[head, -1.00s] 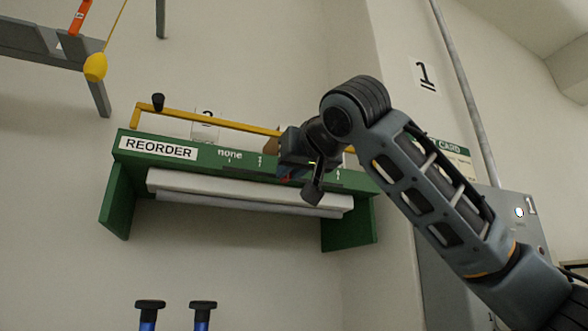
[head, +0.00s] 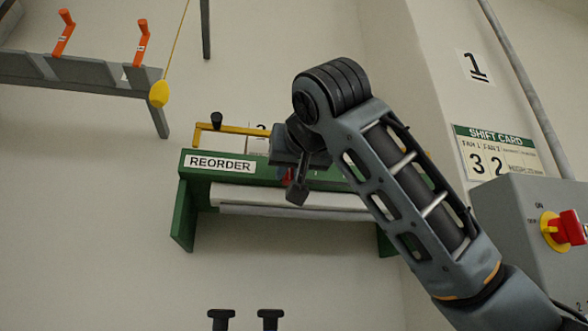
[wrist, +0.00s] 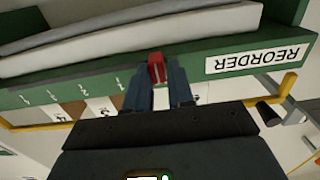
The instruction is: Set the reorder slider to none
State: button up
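The red reorder slider (wrist: 156,60) sits on the front edge of the green shelf (wrist: 195,66), which is upside down in the wrist view. My gripper (wrist: 159,76) has its two fingers close on either side of the slider. The slider is beside the white REORDER label (wrist: 235,60), past the last visible scale mark (wrist: 118,83). The "none" lettering is hidden behind my fingers and the slider. In the head view the green shelf (head: 185,215) and REORDER label (head: 220,164) show, with my wrist covering most of the scale.
A yellow bar (head: 245,129) with a black knob (head: 216,121) runs above the shelf. A grey box with a red switch (head: 568,229) is at right. A yellow pull (head: 159,94) hangs at upper left. Two black-topped handles (head: 270,314) stand below.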

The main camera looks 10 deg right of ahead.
jog(key=o, duration=0.4)
jog(key=shift+a, duration=0.15)
jog(key=shift+s, duration=0.1)
jog(key=s+b, duration=0.1)
jog(key=s, duration=0.6)
jog(key=shift+s, duration=0.35)
jog(key=shift+f, duration=0.1)
